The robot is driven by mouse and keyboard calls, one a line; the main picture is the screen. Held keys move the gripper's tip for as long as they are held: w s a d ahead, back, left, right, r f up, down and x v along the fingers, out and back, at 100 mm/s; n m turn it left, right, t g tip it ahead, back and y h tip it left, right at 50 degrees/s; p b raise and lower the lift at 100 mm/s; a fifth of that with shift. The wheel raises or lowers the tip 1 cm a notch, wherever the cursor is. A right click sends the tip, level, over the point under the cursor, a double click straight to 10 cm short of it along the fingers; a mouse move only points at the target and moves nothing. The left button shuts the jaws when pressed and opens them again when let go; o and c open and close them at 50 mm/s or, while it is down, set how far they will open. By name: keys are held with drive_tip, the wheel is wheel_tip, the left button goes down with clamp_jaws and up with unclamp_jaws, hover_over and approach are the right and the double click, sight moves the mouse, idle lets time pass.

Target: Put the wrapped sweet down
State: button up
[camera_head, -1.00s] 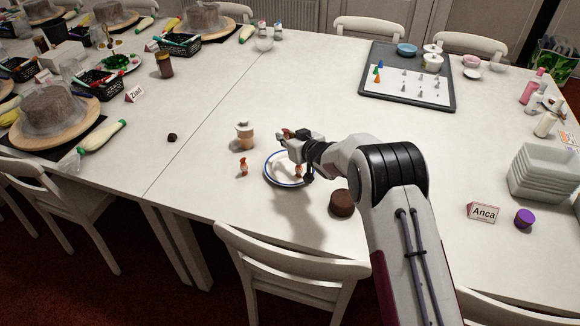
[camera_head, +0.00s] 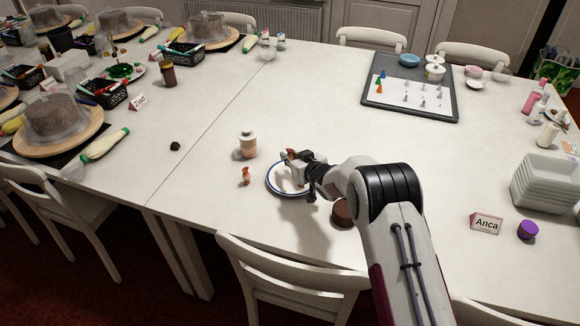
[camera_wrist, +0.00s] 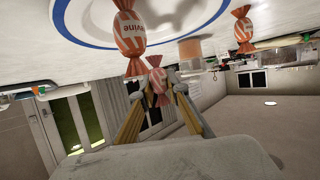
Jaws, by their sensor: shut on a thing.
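My gripper (camera_head: 291,157) is shut on an orange-and-white wrapped sweet, low over a white plate with a blue rim (camera_head: 270,183). The held sweet (camera_wrist: 157,84) shows between my fingertips in the wrist view. Whether it touches the plate I cannot tell. A second wrapped sweet (camera_wrist: 130,32) is on the plate, close beside the held one; my gripper hides it in the head view. A third wrapped sweet (camera_head: 245,176) stands on the table left of the plate, and it also shows in the wrist view (camera_wrist: 243,31).
A lidded jar (camera_head: 247,146) stands behind and left of the plate. A dark brown round thing (camera_head: 341,213) sits to its right, partly behind my arm. A small dark lump (camera_head: 175,146) lies farther left. The table behind the plate is clear up to a grey tray (camera_head: 450,112).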

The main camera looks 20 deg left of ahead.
drive_tip(key=shift+f, duration=0.2)
drive_tip(key=shift+f, duration=1.9)
drive_tip(key=shift+f, duration=0.15)
drive_tip(key=o, duration=0.7)
drive_tip(key=shift+o, duration=0.2)
drive_tip(key=shift+r, duration=0.2)
drive_tip(key=shift+s+d, duration=0.1)
drive_tip(key=shift+d, duration=0.05)
drive_tip(key=shift+v, duration=5.85)
